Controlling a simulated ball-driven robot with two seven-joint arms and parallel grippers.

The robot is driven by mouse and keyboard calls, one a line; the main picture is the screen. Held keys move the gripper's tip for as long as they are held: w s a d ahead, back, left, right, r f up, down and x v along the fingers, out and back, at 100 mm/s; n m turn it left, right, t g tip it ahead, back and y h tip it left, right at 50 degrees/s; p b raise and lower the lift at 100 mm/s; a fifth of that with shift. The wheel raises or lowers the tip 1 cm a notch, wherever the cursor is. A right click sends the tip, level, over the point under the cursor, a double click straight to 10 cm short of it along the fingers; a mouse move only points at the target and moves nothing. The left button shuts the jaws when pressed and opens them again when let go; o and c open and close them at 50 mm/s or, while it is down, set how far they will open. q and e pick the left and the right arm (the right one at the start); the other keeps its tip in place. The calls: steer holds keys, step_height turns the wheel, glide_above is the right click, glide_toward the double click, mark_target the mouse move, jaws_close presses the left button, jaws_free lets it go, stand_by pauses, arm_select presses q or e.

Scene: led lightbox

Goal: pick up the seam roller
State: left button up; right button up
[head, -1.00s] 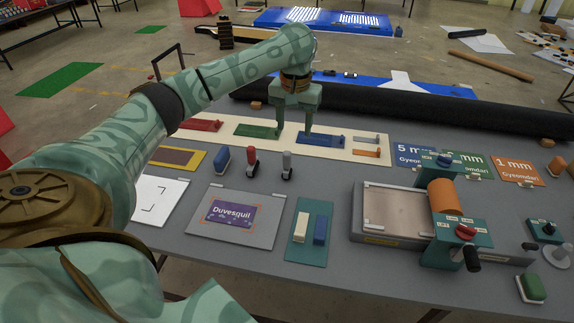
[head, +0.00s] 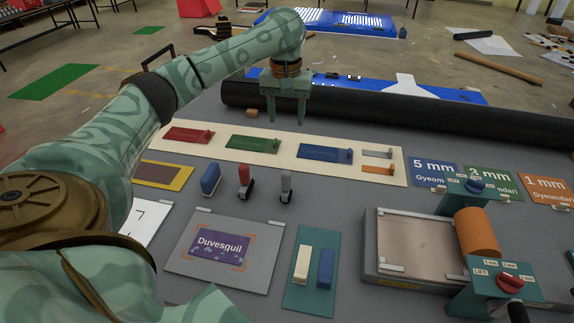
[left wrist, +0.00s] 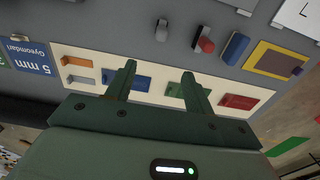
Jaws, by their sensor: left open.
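Two small upright hand tools stand on the grey table in the head view: one with a red handle (head: 245,180) and one with a grey handle (head: 286,185). Both look like small rollers; I cannot tell which is the seam roller. They also show at the top of the left wrist view, the red one (left wrist: 204,42) and the grey one (left wrist: 162,30). My left gripper (head: 287,116) is open and empty, pointing down behind them, near the back of the cream strip. Its fingers also show in the left wrist view (left wrist: 159,72). My right gripper is out of view.
A blue block (head: 211,179) stands left of the red tool. The cream strip (head: 220,152) carries red, green and blue tools behind. A long black roll (head: 400,112) lies at the back. A press with an orange roller (head: 477,232) stands right.

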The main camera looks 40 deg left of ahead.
arm_select(q)
steer(key=b, duration=0.4)
glide_above(286, 172)
step_height(286, 172, down, 6)
steer(key=f+b, duration=0.1)
steer(key=f, duration=0.2)
steer(key=f+b, duration=0.2)
steer(key=f, duration=0.1)
steer(key=f+b, duration=0.2)
steer(key=f, duration=0.2)
steer(key=shift+w, duration=0.25)
steer(key=shift+d+f+b, duration=0.1)
steer(key=shift+f+b, duration=0.05)
steer(key=shift+b, duration=0.15)
step_height(286, 172, down, 6)
steer(key=b, duration=0.4)
steer(key=shift+s, duration=0.15)
steer(key=shift+r, duration=0.4)
steer(key=c, duration=1.1)
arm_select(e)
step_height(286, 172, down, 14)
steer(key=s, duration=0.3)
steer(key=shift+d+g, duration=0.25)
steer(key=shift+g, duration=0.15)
